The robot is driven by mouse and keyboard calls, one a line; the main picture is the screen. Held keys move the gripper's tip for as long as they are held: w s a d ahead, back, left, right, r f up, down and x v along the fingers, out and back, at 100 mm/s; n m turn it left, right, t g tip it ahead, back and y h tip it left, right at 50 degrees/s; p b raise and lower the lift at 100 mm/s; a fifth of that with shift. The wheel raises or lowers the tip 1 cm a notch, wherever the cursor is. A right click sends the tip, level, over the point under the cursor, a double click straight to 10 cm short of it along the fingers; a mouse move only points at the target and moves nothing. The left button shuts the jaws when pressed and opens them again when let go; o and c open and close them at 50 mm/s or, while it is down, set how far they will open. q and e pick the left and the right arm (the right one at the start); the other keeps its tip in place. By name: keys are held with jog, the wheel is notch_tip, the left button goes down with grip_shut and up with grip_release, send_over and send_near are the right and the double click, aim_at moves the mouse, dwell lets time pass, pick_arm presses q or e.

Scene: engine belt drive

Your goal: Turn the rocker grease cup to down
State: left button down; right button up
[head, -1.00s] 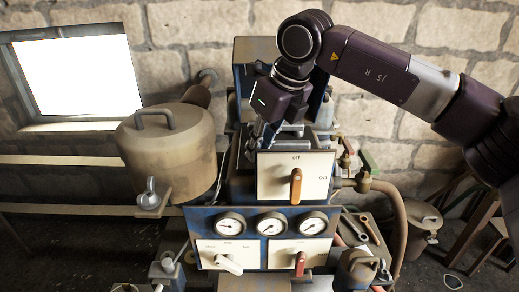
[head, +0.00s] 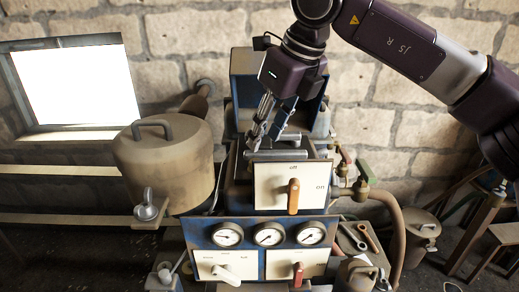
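I cannot tell for certain which part is the rocker grease cup; none is plainly readable as such. A small metal cup-like fitting with a knob (head: 147,208) sits on a bracket by the tank at left, and a similar one (head: 165,272) stands at the lower left. My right gripper (head: 263,139) points down over the top of the blue engine block, behind the upper white panel. Its fingers look a little apart with nothing visible between them. Whether the fingertips touch the metal parts below is unclear. My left gripper is not in view.
The upper white panel (head: 270,198) carries an orange lever (head: 293,196). Below are three gauges (head: 268,234), a white lever (head: 225,273) and a red lever (head: 298,274). A beige tank (head: 165,165) stands left; valves and a hose (head: 397,225) are right.

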jog(key=shift+v, duration=2.3)
jog(key=shift+f, duration=0.1)
